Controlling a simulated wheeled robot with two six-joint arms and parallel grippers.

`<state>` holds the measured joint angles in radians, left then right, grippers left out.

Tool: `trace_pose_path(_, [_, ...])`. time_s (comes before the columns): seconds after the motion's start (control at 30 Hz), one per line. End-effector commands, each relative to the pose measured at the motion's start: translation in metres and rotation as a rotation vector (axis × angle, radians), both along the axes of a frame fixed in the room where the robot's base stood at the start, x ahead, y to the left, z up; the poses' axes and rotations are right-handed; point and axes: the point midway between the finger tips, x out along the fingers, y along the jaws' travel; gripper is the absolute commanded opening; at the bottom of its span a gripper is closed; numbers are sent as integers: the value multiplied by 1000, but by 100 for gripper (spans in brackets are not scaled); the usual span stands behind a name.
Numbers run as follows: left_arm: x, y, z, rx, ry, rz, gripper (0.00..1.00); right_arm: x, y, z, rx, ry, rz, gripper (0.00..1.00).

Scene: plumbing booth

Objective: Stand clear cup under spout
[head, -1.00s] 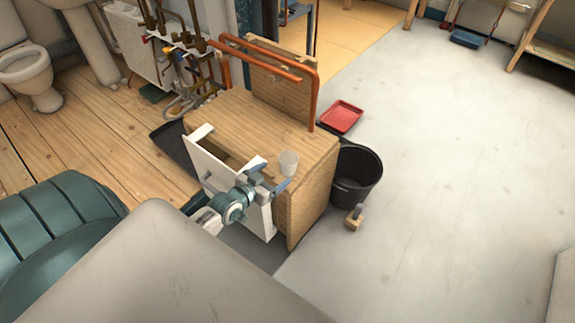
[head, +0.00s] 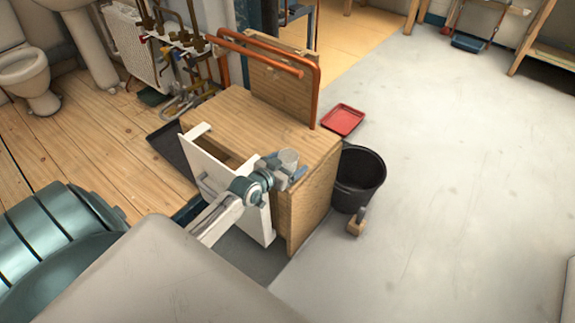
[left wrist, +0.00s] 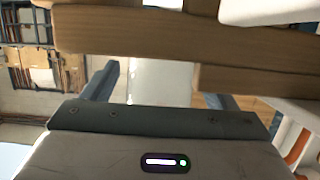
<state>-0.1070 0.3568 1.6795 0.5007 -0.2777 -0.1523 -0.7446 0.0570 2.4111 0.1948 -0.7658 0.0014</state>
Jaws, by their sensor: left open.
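The clear cup (head: 288,157) stands upright on the near right corner of the wooden cabinet top (head: 240,115). My left gripper (head: 287,173) is at the cup, with its open fingers low and in front of it. In the left wrist view, a pale translucent shape that looks like the cup (left wrist: 160,80) lies between the two spread blue-grey fingers. I cannot tell whether they touch it. Part of the cup is hidden behind the gripper. No spout can be clearly made out; brass valves and pipes (head: 178,38) are on the back wall. My right gripper is not in view.
An orange-brown pipe frame (head: 316,85) rises at the cabinet's back. A black bucket (head: 358,180) and a red tray (head: 342,120) are on the floor to the right.

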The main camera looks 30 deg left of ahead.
Motion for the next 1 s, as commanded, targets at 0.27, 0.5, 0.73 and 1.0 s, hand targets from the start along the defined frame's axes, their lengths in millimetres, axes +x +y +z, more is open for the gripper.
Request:
trace_pose_path(0.27, [0,0,0,0,0,0,57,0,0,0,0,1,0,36])
trace_pose_path(0.5, [0,0,1,0,-1,0,30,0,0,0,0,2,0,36])
trace_pose_path(0.73, [0,0,12,0,-1,0,29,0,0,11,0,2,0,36])
trace_pose_path(1.0, [0,0,27,0,-1,0,29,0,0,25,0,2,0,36])
